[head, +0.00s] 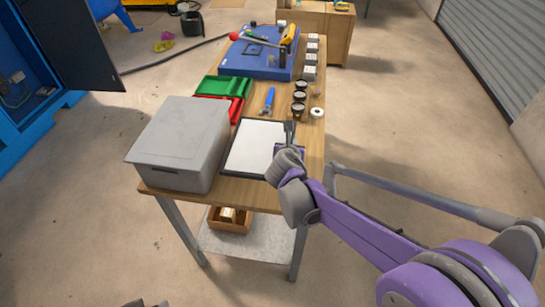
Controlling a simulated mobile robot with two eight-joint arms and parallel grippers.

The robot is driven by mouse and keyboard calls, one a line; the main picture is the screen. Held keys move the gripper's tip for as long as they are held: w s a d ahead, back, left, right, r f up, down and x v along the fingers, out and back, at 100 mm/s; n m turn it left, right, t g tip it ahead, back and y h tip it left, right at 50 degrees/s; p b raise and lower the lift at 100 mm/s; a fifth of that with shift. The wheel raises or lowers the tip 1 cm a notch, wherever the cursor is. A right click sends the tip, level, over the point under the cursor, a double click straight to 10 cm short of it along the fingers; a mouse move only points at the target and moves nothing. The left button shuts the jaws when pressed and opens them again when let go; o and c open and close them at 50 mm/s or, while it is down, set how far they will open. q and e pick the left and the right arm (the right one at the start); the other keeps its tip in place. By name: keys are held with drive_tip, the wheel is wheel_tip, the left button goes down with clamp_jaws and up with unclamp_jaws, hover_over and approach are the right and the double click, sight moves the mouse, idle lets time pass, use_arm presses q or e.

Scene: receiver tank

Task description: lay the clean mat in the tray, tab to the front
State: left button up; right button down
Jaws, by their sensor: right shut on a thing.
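A white mat (252,148) lies flat within the dark rim of a tray (233,134) at the front of the wooden table. My right gripper (290,128) is over the tray's right side, at the mat's right edge. It is shut, apparently on the mat, though its wrist hides the grip and the tray's near right corner. I cannot make out a tab on the mat.
A grey lidded box (180,140) stands left of the tray. Green and red bins (222,88), a blue-handled tool (267,100) and several dark jars (298,97) are behind it. A blue case (255,62) is at the far end.

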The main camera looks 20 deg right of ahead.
wheel_tip(320, 180, down, 8)
drive_tip(key=shift+f+b, duration=0.2)
drive_tip(key=shift+b, duration=0.4)
drive_tip(key=c, duration=1.4)
unclamp_jaws()
drive_tip(key=shift+f, duration=0.15)
drive_tip(key=o, duration=0.4)
